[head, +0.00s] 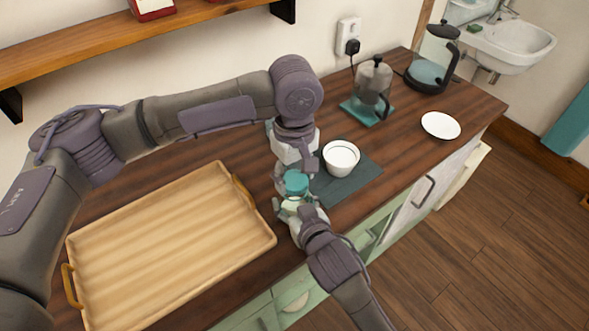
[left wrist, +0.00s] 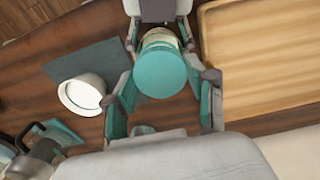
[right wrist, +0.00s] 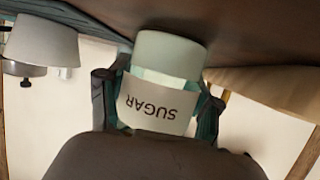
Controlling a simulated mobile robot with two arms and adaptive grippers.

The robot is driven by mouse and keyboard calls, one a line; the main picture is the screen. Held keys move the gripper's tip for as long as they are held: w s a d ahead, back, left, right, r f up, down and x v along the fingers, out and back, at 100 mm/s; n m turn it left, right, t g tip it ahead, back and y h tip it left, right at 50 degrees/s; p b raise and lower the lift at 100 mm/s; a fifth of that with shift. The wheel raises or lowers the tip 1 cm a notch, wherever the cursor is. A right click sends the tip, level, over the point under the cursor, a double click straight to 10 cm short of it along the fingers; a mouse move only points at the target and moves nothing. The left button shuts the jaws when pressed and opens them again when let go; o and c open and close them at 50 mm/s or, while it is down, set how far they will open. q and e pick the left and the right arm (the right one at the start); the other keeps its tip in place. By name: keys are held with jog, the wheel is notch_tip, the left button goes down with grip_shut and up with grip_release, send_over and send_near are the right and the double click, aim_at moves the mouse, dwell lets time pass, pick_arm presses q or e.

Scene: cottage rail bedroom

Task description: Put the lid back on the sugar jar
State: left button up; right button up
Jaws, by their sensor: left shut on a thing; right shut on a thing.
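The sugar jar (head: 291,206) is pale green with a white label reading SUGAR, which appears upside down in the right wrist view (right wrist: 160,104). My right gripper (head: 296,212) is shut around its body, at the counter by the tray's right end. The round teal lid (head: 296,183) is directly above the jar's top. My left gripper (left wrist: 165,82) comes from above and is shut on the lid, a finger on either side. The lid hides the jar's mouth in the left wrist view (left wrist: 161,71). I cannot tell whether lid and rim touch.
A wooden tray (head: 165,245) fills the counter's left. A white bowl (head: 341,160) stands on a dark mat (head: 357,182) close right of my left gripper. A French press (head: 373,85), a kettle (head: 434,60) and a white plate (head: 440,125) stand farther right. A shelf (head: 100,42) hangs behind.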

pick_arm(q)
jog(key=shift+f, duration=0.6)
pick_arm(e)
grip_shut()
